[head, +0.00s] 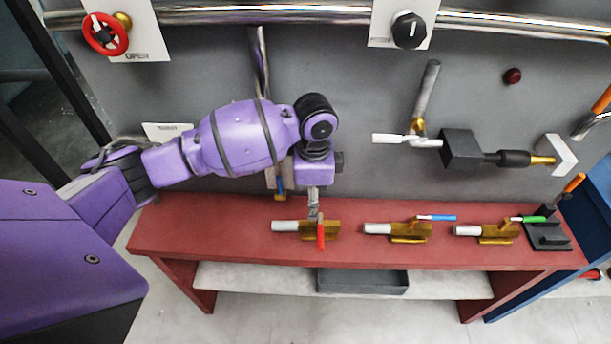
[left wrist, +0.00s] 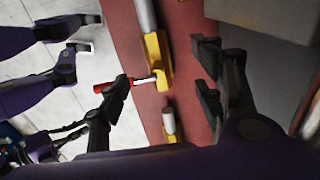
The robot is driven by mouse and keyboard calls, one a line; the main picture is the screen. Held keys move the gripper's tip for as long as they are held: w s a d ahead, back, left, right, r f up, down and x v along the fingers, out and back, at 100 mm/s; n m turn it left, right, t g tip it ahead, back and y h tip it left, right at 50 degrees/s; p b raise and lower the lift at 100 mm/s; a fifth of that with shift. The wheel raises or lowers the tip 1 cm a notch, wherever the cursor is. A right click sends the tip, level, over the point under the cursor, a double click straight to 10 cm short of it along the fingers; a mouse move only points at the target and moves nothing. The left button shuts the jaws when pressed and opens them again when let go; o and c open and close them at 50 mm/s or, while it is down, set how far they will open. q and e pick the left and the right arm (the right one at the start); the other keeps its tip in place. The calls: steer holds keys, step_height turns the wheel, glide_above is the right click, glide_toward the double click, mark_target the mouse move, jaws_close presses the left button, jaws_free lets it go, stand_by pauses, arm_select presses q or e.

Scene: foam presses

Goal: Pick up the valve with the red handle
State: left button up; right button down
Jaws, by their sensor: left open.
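The valve with the red handle (head: 305,228) lies on the red bench, with a brass body, a pale pipe end to the left and a red lever (head: 320,236) pointing to the front. My left gripper (head: 314,204) is over this valve, pointing down. In the left wrist view, my open left gripper (left wrist: 163,82) has its fingers on either side of the brass body (left wrist: 153,50). The left finger overlaps the red lever (left wrist: 108,87); I cannot tell whether they touch. My right gripper is not in view.
A valve with a blue handle (head: 405,232) and one with a green handle (head: 488,232) stand farther right on the red bench (head: 220,232). A black stand (head: 548,235) is at its right end. A dark tray (head: 362,281) is on the lower shelf. Wall pipes and fittings rise behind.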

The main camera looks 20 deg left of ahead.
mark_target(311, 222)
arm_select(q)
steer(key=f, duration=0.2)
steer(key=s+f, duration=0.1)
steer(key=f, duration=0.2)
steer(key=shift+s+f, duration=0.1)
steer(key=shift+s, duration=0.1)
steer(key=shift+w+f, duration=0.15)
steer(key=shift+f, duration=0.5)
step_height(311, 222, down, 4)
steer(key=shift+f, duration=0.2)
steer(key=shift+w+f, duration=0.1)
steer(key=shift+f, duration=0.15)
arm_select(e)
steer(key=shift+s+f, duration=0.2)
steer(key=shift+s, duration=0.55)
arm_select(q)
steer(key=shift+c, duration=0.5)
steer(key=c, duration=1.2)
jaws_close()
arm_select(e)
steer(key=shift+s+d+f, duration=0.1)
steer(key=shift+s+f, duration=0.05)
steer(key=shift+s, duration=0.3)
